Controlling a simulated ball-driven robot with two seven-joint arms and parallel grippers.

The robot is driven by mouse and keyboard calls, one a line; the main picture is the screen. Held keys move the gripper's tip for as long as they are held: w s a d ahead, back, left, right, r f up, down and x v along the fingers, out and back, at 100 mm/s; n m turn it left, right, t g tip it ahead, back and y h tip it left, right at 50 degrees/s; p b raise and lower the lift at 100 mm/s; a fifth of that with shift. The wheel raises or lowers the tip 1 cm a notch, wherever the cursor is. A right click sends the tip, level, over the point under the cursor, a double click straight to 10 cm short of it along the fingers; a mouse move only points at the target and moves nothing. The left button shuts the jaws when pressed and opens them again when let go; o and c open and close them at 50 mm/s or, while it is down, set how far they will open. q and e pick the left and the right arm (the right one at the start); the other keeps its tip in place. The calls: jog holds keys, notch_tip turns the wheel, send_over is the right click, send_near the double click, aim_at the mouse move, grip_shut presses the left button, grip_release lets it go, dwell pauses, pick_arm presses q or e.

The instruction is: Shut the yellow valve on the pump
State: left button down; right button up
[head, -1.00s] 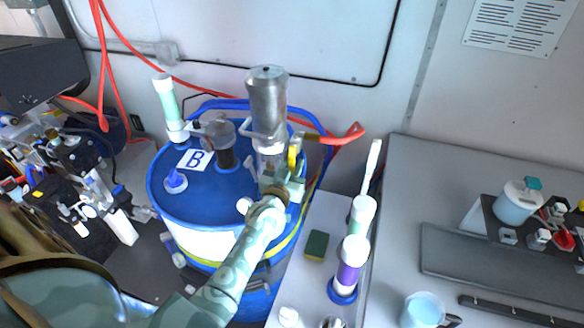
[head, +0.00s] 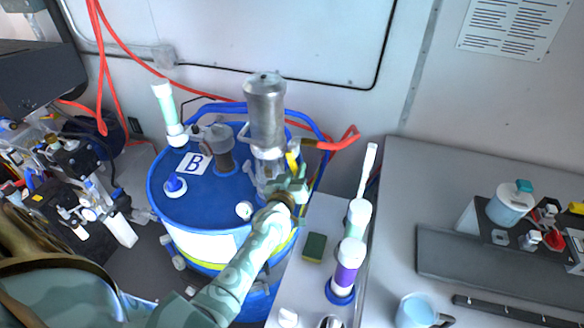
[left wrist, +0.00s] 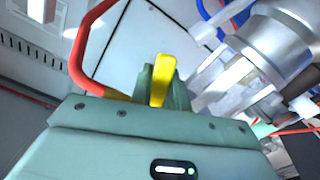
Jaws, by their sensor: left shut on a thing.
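The yellow valve handle (head: 293,158) is on the right side of the silver pump (head: 265,112), which stands on the blue drum. In the left wrist view the yellow handle (left wrist: 160,80) stands between the two green fingers of my left gripper (left wrist: 161,85). The pump's metal body (left wrist: 265,55) is just to the right there. My left gripper (head: 290,180) is shut on the yellow handle, and its fingers partly hide it in the head view. The valve body beneath is hidden. My right gripper is not in view.
The blue drum (head: 195,205) bears a "B" label and white caps. A red hose (head: 340,138) runs from the valve to the right. A side bench (head: 320,225) holds a green sponge (head: 315,247) and a purple-banded tube (head: 346,268). A grey worktop (head: 400,190) lies at the right.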

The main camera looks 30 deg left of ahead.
pick_arm(q)
jog(key=n+p, duration=0.1)
jog(key=d+r+n, duration=0.1)
jog(key=n, duration=0.1)
jog(key=shift+w+d+n+p, duration=0.15)
jog(key=shift+d+n+p, duration=0.05)
jog(key=shift+n+p, duration=0.15)
jog(key=shift+w+d+r+n+p, duration=0.1)
jog(key=shift+d+r+n+p, duration=0.3)
jog(key=shift+n, duration=1)
jog(key=shift+w+d+r+n+p, duration=0.15)
jog(key=shift+r+n+p, duration=0.5)
jog(key=shift+n, duration=0.8)
jog(key=shift+s+d+r+n+p, duration=0.1)
jog(key=shift+d+r+n+p, duration=0.35)
jog(key=shift+n, duration=0.95)
jog(key=shift+a, duration=0.1)
jog(key=c, duration=1.6)
grip_release()
jog(key=v, duration=1.6)
jog(key=shift+a, duration=0.1)
